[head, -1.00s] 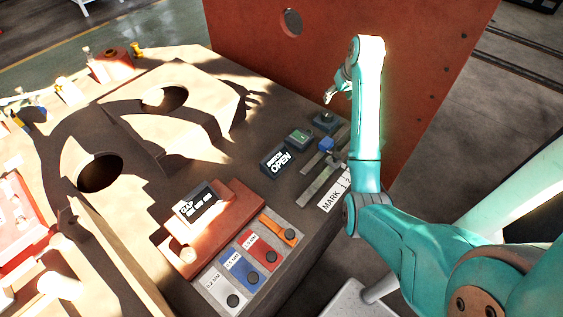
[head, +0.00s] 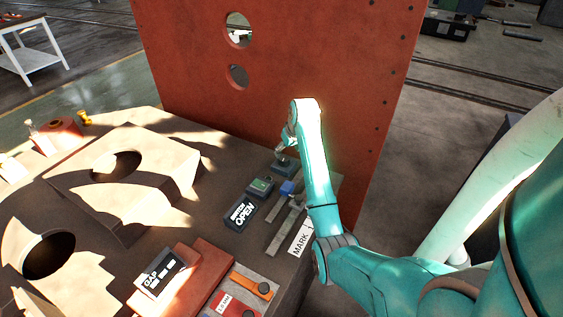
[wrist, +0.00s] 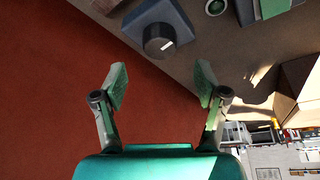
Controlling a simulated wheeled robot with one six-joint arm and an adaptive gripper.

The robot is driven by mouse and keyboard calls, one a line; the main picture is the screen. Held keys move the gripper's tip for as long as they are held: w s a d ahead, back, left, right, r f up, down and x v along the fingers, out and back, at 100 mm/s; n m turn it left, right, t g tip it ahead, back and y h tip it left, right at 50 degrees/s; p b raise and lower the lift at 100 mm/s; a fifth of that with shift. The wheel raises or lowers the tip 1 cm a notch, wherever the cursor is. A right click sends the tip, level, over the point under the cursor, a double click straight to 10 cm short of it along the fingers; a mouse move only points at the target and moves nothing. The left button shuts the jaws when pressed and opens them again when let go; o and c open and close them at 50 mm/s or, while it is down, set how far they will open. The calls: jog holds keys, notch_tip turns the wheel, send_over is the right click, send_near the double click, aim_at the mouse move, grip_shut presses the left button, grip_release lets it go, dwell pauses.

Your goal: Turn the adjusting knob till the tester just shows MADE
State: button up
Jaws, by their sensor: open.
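The adjusting knob (wrist: 158,40) is black and round with a white mark line, on a blue-grey block (wrist: 180,14). In the head view the block (head: 283,170) stands near the red upright panel, with my gripper (head: 286,147) just above it. In the wrist view my gripper (wrist: 162,82) has its two fingers spread and empty. The knob shows beyond the fingertips, roughly between them, and I see no contact. The tester display (head: 241,213) reads "SWITCH OPEN". A blue piece (head: 287,188) sits on metal strips beside the "MARK" label (head: 300,238).
A tall red panel (head: 270,60) with two holes stands behind the bench. A small box with a green face (head: 261,186) stands between block and tester. A "GAP" display (head: 160,272) and a red gauge tag (head: 228,305) lie at the front.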

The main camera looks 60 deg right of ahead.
aim_at(285, 158)
jog(key=x, duration=0.6)
jog(key=shift+w+d+f, duration=0.1)
jog(key=shift+w+f, duration=0.05)
jog(key=shift+f, duration=0.05)
jog(key=c, duration=1.2)
jog(key=shift+o, duration=0.2)
